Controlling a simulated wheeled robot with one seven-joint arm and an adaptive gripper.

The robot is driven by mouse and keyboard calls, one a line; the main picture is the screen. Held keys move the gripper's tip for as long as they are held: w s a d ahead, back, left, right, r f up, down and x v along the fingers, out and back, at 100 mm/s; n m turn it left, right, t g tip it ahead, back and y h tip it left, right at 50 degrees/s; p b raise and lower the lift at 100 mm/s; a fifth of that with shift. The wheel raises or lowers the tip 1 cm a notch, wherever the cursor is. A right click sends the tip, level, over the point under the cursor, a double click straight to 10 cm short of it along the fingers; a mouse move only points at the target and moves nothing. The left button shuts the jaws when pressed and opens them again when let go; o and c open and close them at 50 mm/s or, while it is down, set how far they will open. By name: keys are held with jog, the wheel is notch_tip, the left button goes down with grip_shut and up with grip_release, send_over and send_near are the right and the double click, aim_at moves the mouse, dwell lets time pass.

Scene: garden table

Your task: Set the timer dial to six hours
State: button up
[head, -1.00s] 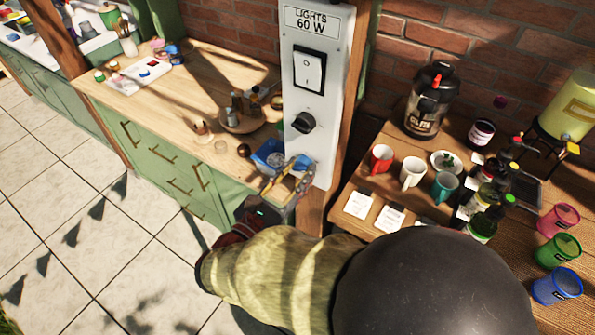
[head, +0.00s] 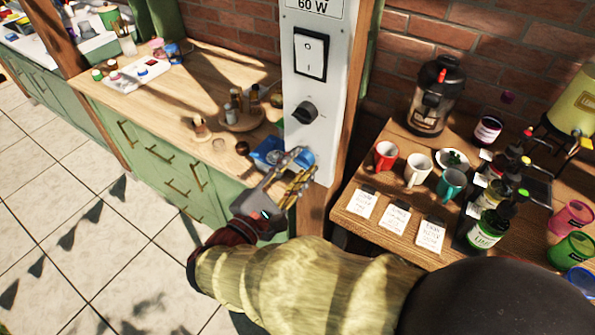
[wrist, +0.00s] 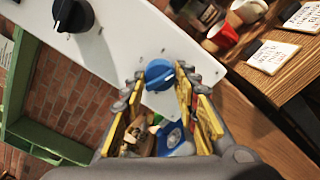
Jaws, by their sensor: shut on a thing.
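The white panel (head: 318,75) on the wooden post carries a black knob (head: 304,112) and, low down, a blue dial (wrist: 160,75). A ridge runs across the dial's face. No hour marks can be read around it. My gripper (head: 302,158) is at the lower end of the panel, and in the wrist view its fingertips (wrist: 161,80) sit on either side of the blue dial, shut on it. In the head view the fingers mostly hide the dial. The black knob is up and left of the dial in the wrist view.
A rocker switch (head: 310,54) sits above the black knob. A blue tray (head: 262,160) lies on the left counter, just behind my gripper. Mugs, cards and dark bottles (head: 487,228) stand on the right table. The tiled floor at left is clear.

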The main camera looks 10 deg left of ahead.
jog(key=m+b, duration=0.3)
jog(key=m, duration=2.1)
jog(key=shift+m, duration=0.3)
jog(key=shift+d, duration=0.1)
jog(key=o, duration=1.1)
jog(key=shift+r, duration=0.1)
jog(key=shift+o, duration=0.3)
jog(key=shift+s, duration=0.1)
